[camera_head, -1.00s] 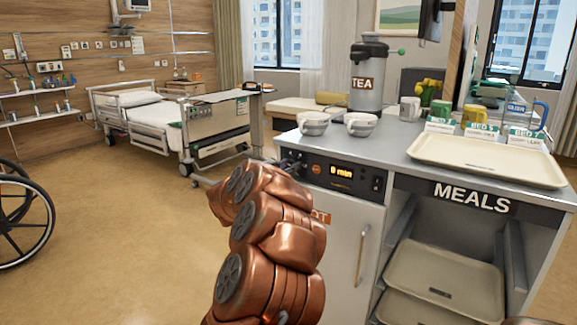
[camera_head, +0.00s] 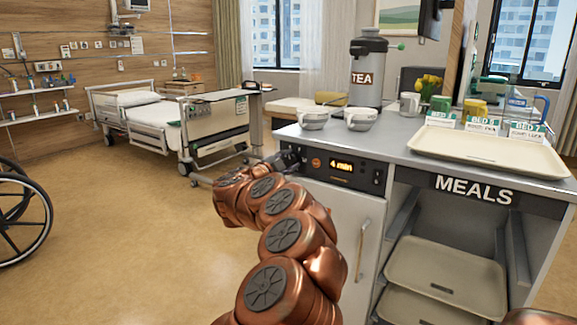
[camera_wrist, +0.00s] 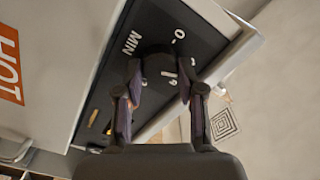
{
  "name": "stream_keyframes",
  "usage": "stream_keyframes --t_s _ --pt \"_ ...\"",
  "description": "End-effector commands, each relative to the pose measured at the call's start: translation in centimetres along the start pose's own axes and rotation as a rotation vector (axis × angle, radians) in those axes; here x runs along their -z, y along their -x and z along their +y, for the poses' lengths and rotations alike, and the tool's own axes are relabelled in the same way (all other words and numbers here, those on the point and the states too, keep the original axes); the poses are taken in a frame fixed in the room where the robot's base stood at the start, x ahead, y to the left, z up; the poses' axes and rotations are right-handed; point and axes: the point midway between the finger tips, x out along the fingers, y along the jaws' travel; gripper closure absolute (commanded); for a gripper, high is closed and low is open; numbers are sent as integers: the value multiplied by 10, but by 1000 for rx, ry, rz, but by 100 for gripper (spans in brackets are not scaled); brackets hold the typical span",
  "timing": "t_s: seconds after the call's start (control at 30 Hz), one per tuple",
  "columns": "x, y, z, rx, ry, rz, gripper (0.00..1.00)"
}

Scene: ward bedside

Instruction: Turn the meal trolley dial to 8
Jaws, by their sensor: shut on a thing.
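The meal trolley (camera_head: 341,215) stands at the centre right with a black control panel (camera_head: 365,185) on its front. The panel's display (camera_head: 341,166) reads "4 min" in orange. My gripper (camera_head: 285,161) is at the panel's left end, mostly hidden behind my copper arm in the head view. In the wrist view my gripper (camera_wrist: 160,92) is shut on the dark round dial (camera_wrist: 156,62), one finger on each side. White marks such as "MIN" and "0" show around the dial; other numbers are partly hidden.
Two white cups (camera_head: 313,118), a tea urn (camera_head: 368,75) and a cream tray (camera_head: 488,150) stand on the trolley top. A door handle (camera_head: 362,250) sticks out below the panel. A bed (camera_head: 150,110) and a wheelchair (camera_head: 20,215) stand at the left, with clear floor between.

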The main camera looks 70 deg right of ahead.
Motion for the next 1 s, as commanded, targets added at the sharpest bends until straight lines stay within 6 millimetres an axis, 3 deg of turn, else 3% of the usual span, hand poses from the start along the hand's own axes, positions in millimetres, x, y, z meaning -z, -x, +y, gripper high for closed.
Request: stream_keyframes --t_s 0.6,1.0 --pt "-5 1 5 -3 -576 -5 96" --pt "-4 1 5 -2 -815 -4 96"
